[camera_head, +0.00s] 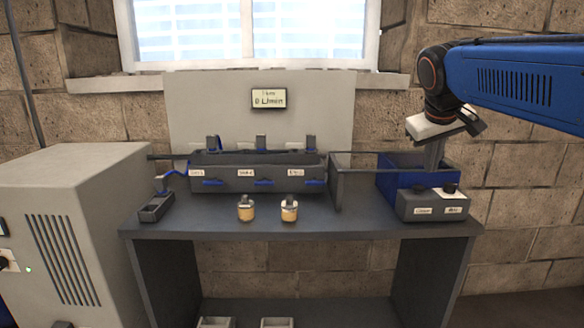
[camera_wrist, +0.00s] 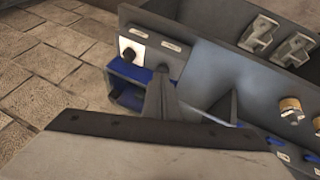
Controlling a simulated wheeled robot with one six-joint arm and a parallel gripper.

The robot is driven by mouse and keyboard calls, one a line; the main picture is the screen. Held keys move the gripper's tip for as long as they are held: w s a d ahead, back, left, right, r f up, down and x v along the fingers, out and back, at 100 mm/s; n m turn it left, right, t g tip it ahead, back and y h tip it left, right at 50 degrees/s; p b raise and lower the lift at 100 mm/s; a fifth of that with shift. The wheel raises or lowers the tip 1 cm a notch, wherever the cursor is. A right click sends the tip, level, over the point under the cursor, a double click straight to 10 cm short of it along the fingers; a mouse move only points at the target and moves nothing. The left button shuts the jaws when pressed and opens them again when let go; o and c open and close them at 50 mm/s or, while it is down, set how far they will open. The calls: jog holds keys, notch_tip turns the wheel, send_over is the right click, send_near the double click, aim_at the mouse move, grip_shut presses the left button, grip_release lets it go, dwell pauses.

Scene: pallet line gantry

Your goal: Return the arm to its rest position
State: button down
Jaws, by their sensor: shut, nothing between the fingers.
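My blue arm (camera_head: 520,80) reaches in from the right in the head view. My gripper (camera_head: 431,168) hangs fingers down over the blue bin (camera_head: 393,174) at the right of the bench, behind the grey button box (camera_head: 432,206). The fingers are together with nothing between them. In the wrist view the gripper (camera_wrist: 160,78) shows as one dark finger shape in front of the blue bin (camera_wrist: 120,76). The finger hides part of the bin, and I cannot tell whether the tips reach below its rim.
Two yellow-banded cylinders (camera_head: 246,208) (camera_head: 289,208) stand on the dark bench (camera_head: 345,222). Behind them is a grey rack (camera_head: 240,180) with labels. A grey divider (camera_head: 350,188) stands left of the bin. A small tray (camera_head: 156,207) and grey cabinet (camera_head: 80,220) are left.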

jog(key=s+a+f+y, duration=0.1)
jog(key=s+a+f, duration=0.1)
jog(key=s+f, duration=1.1)
jog(key=s+a+f+m+y, duration=0.1)
jog(key=s+a+f+y, duration=0.1)
jog(key=s+f, duration=1)
jog(key=shift+s+a+f+m+g, duration=0.3)
jog(key=shift+s+a+f+g, duration=0.1)
jog(key=shift+s+a, duration=0.3)
